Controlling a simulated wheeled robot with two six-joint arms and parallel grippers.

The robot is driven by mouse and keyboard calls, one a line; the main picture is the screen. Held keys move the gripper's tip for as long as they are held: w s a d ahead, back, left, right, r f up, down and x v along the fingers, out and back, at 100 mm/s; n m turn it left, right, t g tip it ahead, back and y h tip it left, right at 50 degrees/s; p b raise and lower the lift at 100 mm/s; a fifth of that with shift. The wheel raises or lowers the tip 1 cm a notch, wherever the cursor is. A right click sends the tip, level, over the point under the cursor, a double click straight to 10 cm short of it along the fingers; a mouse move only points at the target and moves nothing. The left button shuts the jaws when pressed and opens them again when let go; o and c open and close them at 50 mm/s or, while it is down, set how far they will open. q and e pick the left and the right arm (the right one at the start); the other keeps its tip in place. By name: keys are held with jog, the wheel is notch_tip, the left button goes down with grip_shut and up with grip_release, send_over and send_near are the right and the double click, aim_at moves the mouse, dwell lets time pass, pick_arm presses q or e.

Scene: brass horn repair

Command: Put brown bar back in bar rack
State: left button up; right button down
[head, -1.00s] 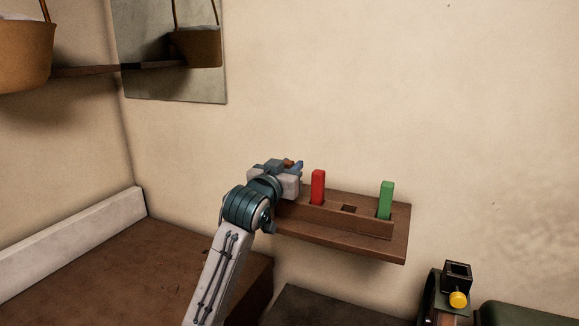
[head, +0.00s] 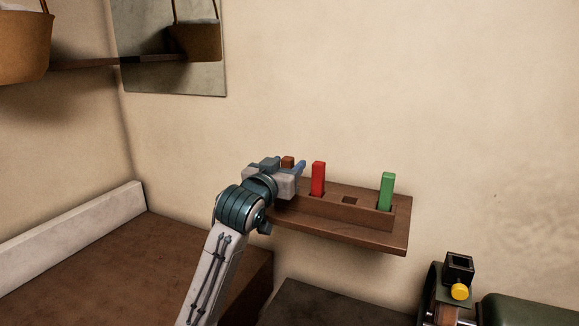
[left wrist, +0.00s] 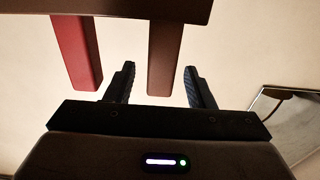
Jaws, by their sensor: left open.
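The brown bar (head: 288,161) stands upright at the left end of the wooden bar rack (head: 345,228). In the head view only its top shows behind my left gripper (head: 287,167). In the left wrist view, which looks upside down, the brown bar (left wrist: 164,60) joins the rack (left wrist: 110,9) at the top edge. There my left gripper (left wrist: 158,66) is open, with one finger on each side of the bar's free end and gaps between. The bar's foot is hidden in the head view. My right gripper is not in view.
A red bar (head: 318,178) stands beside the brown one, and a green bar (head: 386,192) stands at the rack's right end. An empty square slot (head: 352,200) lies between them. A dark fixture with a yellow knob (head: 460,291) is at lower right.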

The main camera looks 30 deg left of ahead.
pick_arm(q)
jog(key=s+b, duration=0.3)
jog(key=s, duration=0.5)
jog(key=shift+s+d+f, duration=0.25)
jog(key=shift+s, duration=0.15)
